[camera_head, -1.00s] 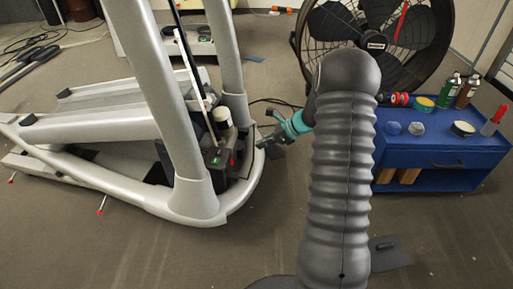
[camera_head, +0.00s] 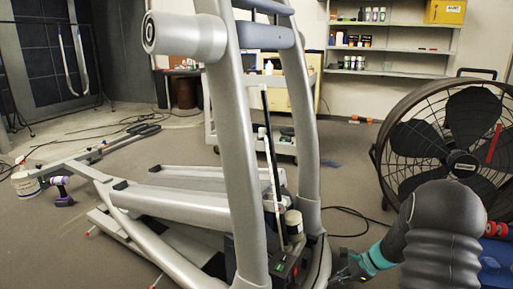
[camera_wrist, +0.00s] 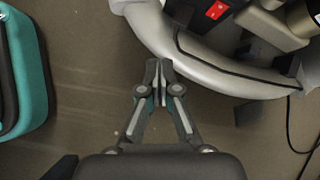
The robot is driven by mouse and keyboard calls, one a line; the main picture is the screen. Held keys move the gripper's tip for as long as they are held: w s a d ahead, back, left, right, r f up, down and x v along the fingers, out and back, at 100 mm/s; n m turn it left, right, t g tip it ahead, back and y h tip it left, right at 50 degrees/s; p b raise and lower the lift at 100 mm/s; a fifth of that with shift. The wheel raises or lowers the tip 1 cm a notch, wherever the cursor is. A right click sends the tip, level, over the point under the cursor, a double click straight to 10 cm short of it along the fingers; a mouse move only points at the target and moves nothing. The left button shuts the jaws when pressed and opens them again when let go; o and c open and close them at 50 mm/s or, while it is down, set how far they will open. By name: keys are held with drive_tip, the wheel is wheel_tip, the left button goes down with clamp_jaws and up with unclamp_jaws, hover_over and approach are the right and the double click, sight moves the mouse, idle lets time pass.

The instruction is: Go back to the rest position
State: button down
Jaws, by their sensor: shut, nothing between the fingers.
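My gripper (camera_wrist: 158,72) is shut and empty in the wrist view, its fingertips together above the floor. The grey curved front frame (camera_wrist: 205,72) of the elliptical machine lies just beyond the fingertips, apart from them as far as I can tell. In the head view my gripper (camera_head: 340,268) shows low in the picture, right of the elliptical machine (camera_head: 240,150), partly cut off by the lower edge. The machine's open drive area with a red switch (camera_wrist: 216,10) is at the top right of the wrist view.
A large black fan (camera_head: 450,140) stands at the right. A dark cable (camera_head: 350,212) runs on the floor between machine and fan. Shelves (camera_head: 395,50) and a grey cart (camera_head: 215,120) stand behind.

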drive_tip(key=s+a+r+n+t+h, duration=0.1)
drive_tip(key=s+a+r+n+h, duration=0.1)
drive_tip(key=s+r+n, duration=0.4)
drive_tip(key=s+a+r+n+t+h+p, duration=0.1)
drive_tip(key=s+a+r+n+h, duration=0.2)
drive_tip(key=s+r, duration=1)
drive_tip(key=s+a+r+n+t+h+p, duration=0.1)
drive_tip(key=s+a+r+n+h, duration=0.1)
drive_tip(key=s+a+r+n, duration=0.3)
drive_tip(key=s+r+n, duration=0.4)
drive_tip(key=s, duration=0.1)
drive_tip(key=shift+s+a+r+n+h, duration=0.3)
drive_tip(key=shift+s+r+n, duration=0.05)
drive_tip(key=shift+n, duration=0.05)
